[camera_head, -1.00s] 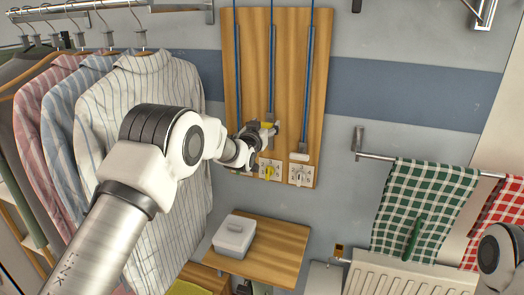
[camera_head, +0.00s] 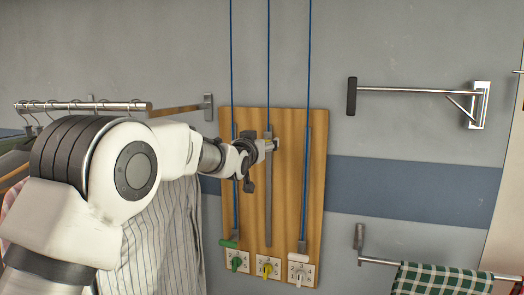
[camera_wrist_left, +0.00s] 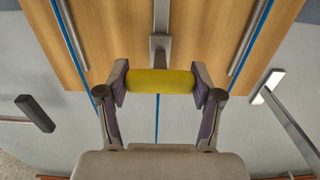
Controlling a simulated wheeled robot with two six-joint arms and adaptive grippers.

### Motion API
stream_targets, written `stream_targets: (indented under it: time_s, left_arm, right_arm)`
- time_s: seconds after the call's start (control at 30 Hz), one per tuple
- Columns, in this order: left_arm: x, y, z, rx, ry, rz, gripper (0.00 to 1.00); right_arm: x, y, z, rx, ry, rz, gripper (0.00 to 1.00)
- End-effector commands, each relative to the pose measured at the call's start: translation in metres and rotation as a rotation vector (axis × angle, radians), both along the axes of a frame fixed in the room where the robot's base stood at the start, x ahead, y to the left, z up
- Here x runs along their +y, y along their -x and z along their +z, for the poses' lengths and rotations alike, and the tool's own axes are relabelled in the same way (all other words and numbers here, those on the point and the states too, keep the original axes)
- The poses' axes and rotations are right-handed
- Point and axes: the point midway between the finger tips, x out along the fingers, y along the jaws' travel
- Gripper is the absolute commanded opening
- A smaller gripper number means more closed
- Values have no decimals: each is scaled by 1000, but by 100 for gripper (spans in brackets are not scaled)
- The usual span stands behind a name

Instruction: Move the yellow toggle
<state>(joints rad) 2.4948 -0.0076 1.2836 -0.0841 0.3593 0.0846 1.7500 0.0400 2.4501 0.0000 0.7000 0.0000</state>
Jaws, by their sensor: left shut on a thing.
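My left gripper (camera_head: 270,146) is in front of the wooden board at its middle rail (camera_head: 268,205), high above the number plates. In the left wrist view, the gripper (camera_wrist_left: 160,84) is shut on the yellow toggle (camera_wrist_left: 160,81), a short horizontal bar with a finger at each end. A metal stem behind the bar meets the middle rail. In the head view the gripper hides the toggle. My right gripper is not in view.
The board (camera_head: 255,118) also has a green handle (camera_head: 228,243) and a white handle (camera_head: 299,257) low down. Striped shirts (camera_head: 150,240) hang left.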

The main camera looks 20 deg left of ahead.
Motion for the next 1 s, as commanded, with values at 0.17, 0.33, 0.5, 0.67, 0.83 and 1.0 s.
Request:
stream_targets:
  time_s: [0.17, 0.33, 0.5, 0.67, 0.83, 1.0]
  left_arm:
    - [0, 0, 6, -7, 0, 0, 3]
    - [0, 0, 7, -9, 0, 0, 3]
    - [0, 0, 6, -8, 0, 0, 92]
    - [0, 0, 4, -5, 0, 0, 92]
    - [0, 4, 4, -3, 0, 0, 92]
    - [1, 32, 4, -2, 2, 0, 92]
  right_arm:
    - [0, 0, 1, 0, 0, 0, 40]
    - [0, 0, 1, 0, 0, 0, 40]
    - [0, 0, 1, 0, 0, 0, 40]
    - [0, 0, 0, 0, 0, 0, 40]
    - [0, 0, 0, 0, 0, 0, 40]
    - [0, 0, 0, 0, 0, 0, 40]
